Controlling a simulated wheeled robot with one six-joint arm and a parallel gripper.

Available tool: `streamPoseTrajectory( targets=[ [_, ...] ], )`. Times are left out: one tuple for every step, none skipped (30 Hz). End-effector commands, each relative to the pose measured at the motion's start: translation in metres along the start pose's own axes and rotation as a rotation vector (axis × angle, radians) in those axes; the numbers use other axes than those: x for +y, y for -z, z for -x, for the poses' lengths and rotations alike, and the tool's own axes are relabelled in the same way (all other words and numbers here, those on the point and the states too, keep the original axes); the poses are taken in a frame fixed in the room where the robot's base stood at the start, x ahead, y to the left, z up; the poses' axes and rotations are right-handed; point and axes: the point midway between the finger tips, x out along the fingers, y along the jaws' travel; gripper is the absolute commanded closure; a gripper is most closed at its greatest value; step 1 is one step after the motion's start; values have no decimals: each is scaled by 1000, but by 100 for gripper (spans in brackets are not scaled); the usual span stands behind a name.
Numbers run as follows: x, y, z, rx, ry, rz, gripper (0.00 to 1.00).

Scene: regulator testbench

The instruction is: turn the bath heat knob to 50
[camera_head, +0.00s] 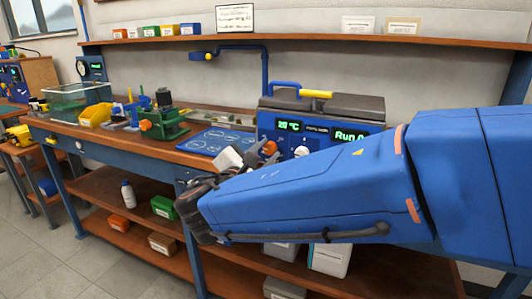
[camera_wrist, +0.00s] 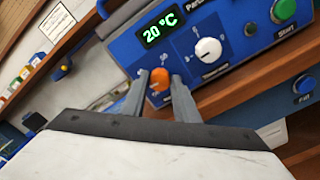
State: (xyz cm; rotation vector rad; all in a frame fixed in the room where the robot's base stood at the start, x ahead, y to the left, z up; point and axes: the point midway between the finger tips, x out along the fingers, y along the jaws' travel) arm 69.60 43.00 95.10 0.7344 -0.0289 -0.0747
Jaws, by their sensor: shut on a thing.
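The bath (camera_head: 345,113) is a blue box with a grey lid on the bench. Its front panel carries a green display (camera_wrist: 159,27) reading 20 °C, also seen in the head view (camera_head: 289,126). An orange knob (camera_wrist: 159,79) is below the display; in the head view it also shows (camera_head: 270,148). My gripper (camera_wrist: 161,84) has one finger on each side of the orange knob and is shut on it. The knob's scale and pointer are hidden or too small to read. A white knob (camera_wrist: 208,50) is just right of it, free of my fingers.
A green Start button (camera_wrist: 284,9) and a blue button (camera_wrist: 305,85) are farther right in the wrist view. A blue mat (camera_head: 214,142) and a green device (camera_head: 163,120) are left of the bath. My arm hides the bench's right part.

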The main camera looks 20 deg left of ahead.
Motion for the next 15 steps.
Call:
streamPoseTrajectory(
  targets=[
    [0, 0, 0, 1, 0, -41, 95],
    [-1, 0, 0, 1, 0, -69, 95],
    [-1, 0, 0, 1, 1, -108, 95],
    [-1, 0, 0, 0, 1, -136, 95],
    [-1, 0, 0, 0, 1, -164, 95],
    [-1, 0, 0, 0, 1, -203, 95],
    [-1, 0, 0, 0, 1, -231, 95],
    [-1, 0, 0, 1, 1, -259, 95],
    [-1, 0, 0, 0, 1, -298, 95],
    [-1, 0, 0, 0, 1, -326, 95],
    [-1, 0, 0, 0, 1, -354, 95],
    [-1, 0, 0, 0, 1, -393, 95],
    [-1, 0, 0, 0, 1, -421, 95],
    [-1, 1, 0, 0, 1, -449, 95],
    [-1, 1, 0, 0, 1, -487, 95]
  ],
)
